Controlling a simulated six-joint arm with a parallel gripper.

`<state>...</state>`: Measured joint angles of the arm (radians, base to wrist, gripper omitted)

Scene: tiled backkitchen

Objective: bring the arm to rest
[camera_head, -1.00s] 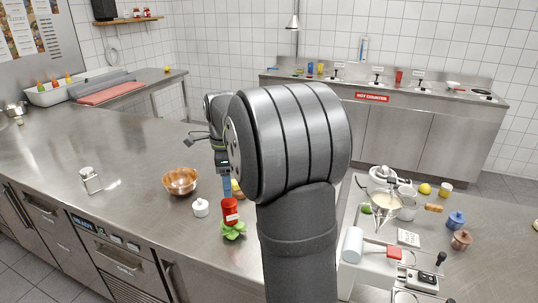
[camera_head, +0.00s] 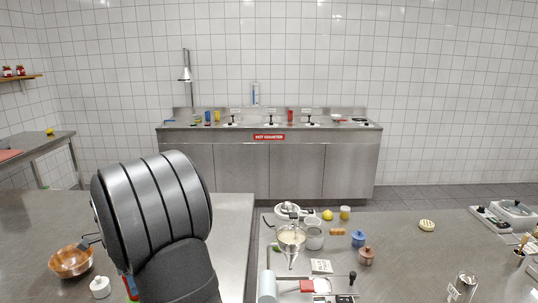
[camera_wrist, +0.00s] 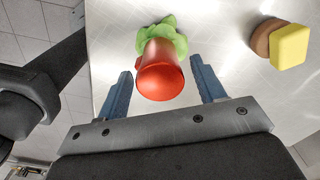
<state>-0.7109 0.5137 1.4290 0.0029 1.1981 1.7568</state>
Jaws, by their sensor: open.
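My gripper (camera_wrist: 161,68) shows in the wrist view with its two blue fingers spread wide apart. A red cylinder (camera_wrist: 160,82) stands on or against a green leafy piece (camera_wrist: 168,34) on the steel counter, in line with the gap between the fingers. The fingers are not closed on it; whether either finger touches it I cannot tell. In the head view my arm's thick grey links fill the lower left and hide most of the gripper and the red cylinder.
A yellow-topped brown item (camera_wrist: 288,46) lies right of the fingers. Bowls, a blue pot (camera_head: 358,239) and a copper pot (camera_head: 366,256) crowd the right counter. The hot counter (camera_head: 270,160) is at the back.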

